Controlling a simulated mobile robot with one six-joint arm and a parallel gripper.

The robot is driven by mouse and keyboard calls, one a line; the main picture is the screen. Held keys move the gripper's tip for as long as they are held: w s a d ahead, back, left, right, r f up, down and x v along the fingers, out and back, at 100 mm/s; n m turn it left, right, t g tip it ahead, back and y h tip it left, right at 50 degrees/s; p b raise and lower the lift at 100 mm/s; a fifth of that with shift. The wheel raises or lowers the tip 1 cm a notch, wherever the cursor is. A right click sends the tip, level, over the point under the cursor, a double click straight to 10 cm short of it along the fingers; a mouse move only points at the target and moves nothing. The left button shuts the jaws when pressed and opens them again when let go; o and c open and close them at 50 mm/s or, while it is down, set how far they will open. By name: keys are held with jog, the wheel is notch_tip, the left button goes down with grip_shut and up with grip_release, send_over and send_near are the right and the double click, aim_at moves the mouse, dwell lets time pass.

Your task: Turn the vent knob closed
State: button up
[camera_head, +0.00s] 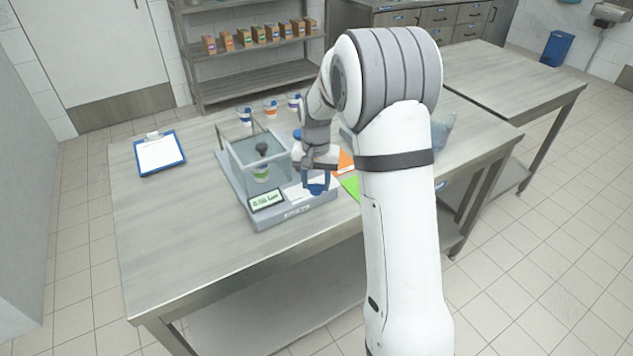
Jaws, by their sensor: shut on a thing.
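The filling machine (293,216) stands on the steel table, with a clear-walled chamber (247,150) and a small display (267,199) at its front. A cup with a green band (261,172) is inside the chamber, under a dark round part (262,149). My gripper (316,186), with blue fingers, points down at the right side of the machine, just right of the chamber. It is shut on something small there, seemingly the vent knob. The knob itself is hidden by the fingers, so its turn position cannot be seen.
Several banded cups (270,109) stand behind the machine. A clipboard (159,152) lies at the left. Orange (346,162) and green (350,185) sheets lie right of the machine, partly behind my arm. The table's front left is clear.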

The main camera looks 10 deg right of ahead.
aim_at(316, 184)
jog(key=n, duration=0.3)
jog(key=shift+w+n, duration=0.1)
jog(key=shift+n, duration=0.3)
jog(key=shift+n+b, duration=0.4)
jog(key=shift+n, duration=1.4)
jog(key=shift+r, duration=0.1)
jog(key=o, duration=1)
notch_tip(316, 184, up, 7)
jog(key=shift+r, duration=0.35)
